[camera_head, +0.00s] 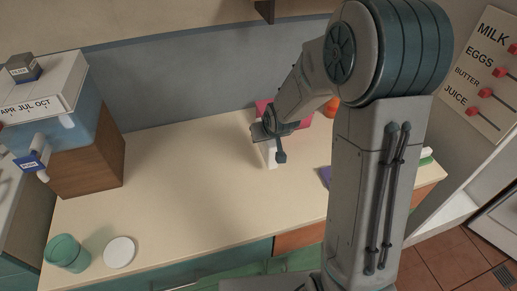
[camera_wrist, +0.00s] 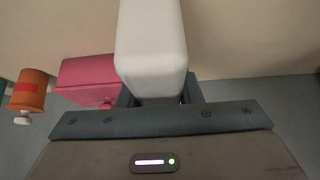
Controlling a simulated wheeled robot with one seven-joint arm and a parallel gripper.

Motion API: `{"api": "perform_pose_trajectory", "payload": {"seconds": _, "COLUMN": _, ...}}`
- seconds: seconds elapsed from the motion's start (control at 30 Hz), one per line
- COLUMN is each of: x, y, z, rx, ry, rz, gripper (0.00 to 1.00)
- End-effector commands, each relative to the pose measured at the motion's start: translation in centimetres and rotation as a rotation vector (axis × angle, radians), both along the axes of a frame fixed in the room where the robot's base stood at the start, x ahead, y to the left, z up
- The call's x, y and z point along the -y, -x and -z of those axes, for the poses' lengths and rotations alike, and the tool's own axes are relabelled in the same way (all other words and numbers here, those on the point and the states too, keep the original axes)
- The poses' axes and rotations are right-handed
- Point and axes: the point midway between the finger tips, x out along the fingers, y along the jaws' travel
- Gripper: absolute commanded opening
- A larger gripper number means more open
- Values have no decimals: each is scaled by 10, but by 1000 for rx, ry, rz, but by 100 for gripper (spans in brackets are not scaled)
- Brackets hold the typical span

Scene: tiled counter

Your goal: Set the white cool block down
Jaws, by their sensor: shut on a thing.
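The white cool block (camera_wrist: 150,40) is a pale block with rounded edges, held between the fingers of my gripper (camera_wrist: 160,92) in the wrist view. In the head view my gripper (camera_head: 275,140) is over the back middle of the counter, and the block (camera_head: 271,158) shows below it, partly hidden by the fingers. The gripper is shut on the block. I cannot tell whether the block's lower end touches the counter (camera_head: 190,190).
A pink box (camera_wrist: 85,78) and an orange container (camera_wrist: 29,90) stand behind the gripper. A purple item (camera_head: 325,176) lies to the right, partly behind my arm. A teal cup (camera_head: 67,253) and white disc (camera_head: 120,252) are front left. The counter's middle is clear.

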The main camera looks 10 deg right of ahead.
Motion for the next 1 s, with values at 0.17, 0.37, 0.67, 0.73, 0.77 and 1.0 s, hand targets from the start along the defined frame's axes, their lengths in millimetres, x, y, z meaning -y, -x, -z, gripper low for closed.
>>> {"api": "perform_pose_trajectory", "payload": {"seconds": 0.17, "x": -15, "y": 0, "z": 8, "rx": 0, "ry": -1, "rz": -3, "gripper": 0}}
{"api": "perform_pose_trajectory", "payload": {"seconds": 0.37, "x": -21, "y": -1, "z": 12, "rx": 1, "ry": 0, "rz": 0, "gripper": 0}}
{"api": "perform_pose_trajectory", "payload": {"seconds": 0.67, "x": -21, "y": 0, "z": 41, "rx": -3, "ry": 1, "rz": 0, "gripper": 0}}
{"api": "perform_pose_trajectory", "payload": {"seconds": 0.73, "x": -21, "y": 0, "z": 47, "rx": -3, "ry": 1, "rz": 0, "gripper": 0}}
{"api": "perform_pose_trajectory", "payload": {"seconds": 0.77, "x": -21, "y": 0, "z": 49, "rx": -1, "ry": 0, "rz": 0, "gripper": 0}}
{"api": "perform_pose_trajectory", "payload": {"seconds": 1.0, "x": -21, "y": 0, "z": 52, "rx": 1, "ry": 0, "rz": 0, "gripper": 0}}
